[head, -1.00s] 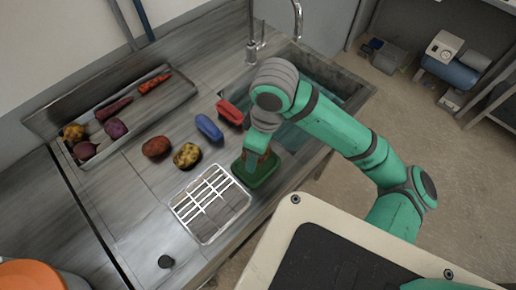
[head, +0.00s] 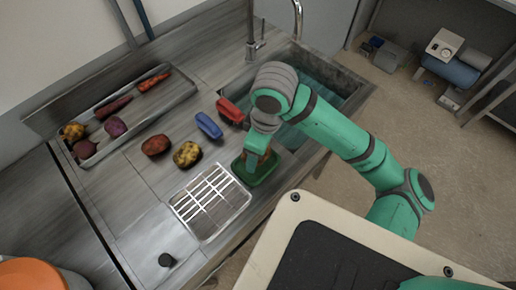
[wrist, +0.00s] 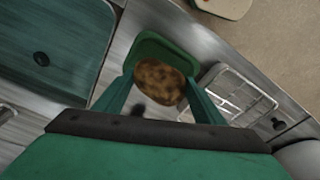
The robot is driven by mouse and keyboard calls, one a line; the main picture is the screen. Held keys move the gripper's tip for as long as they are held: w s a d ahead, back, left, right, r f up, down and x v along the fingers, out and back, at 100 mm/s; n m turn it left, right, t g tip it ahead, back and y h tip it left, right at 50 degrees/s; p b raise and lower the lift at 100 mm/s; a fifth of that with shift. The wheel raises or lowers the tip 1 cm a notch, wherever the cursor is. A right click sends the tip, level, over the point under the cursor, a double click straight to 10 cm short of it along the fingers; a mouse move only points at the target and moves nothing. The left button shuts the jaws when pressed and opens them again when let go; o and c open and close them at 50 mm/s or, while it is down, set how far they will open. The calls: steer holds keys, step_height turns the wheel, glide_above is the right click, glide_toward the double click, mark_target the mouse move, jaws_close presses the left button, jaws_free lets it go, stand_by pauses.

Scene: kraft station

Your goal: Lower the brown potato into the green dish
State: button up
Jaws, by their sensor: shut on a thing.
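The brown potato (wrist: 160,82) shows in the wrist view between the two fingers of my gripper (wrist: 160,95), which is shut on it. The green dish (wrist: 150,45) lies beneath it on the steel counter, with its far rim showing beyond the potato. In the head view my gripper (head: 257,158) points down over the green dish (head: 262,176), and the potato is mostly hidden there by my arm. I cannot tell whether the potato touches the dish floor.
A wire rack (head: 210,203) lies just left of the dish. The sink (head: 330,100) is behind it. A red brush (head: 229,110), a blue brush (head: 208,126), a yellow-brown potato (head: 187,154) and a reddish potato (head: 156,145) lie on the counter. A tray (head: 178,93) holds several vegetables.

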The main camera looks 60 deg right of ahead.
steer(key=shift+f, duration=0.45)
stand_by(0.3)
steer(key=shift+w, duration=0.1)
steer(key=o, duration=1.2)
steer(key=shift+r, duration=0.1)
steer(key=r, duration=0.3)
steer(key=s+r, duration=0.1)
steer(key=r, duration=0.6)
steer(key=shift+s+r, duration=0.25)
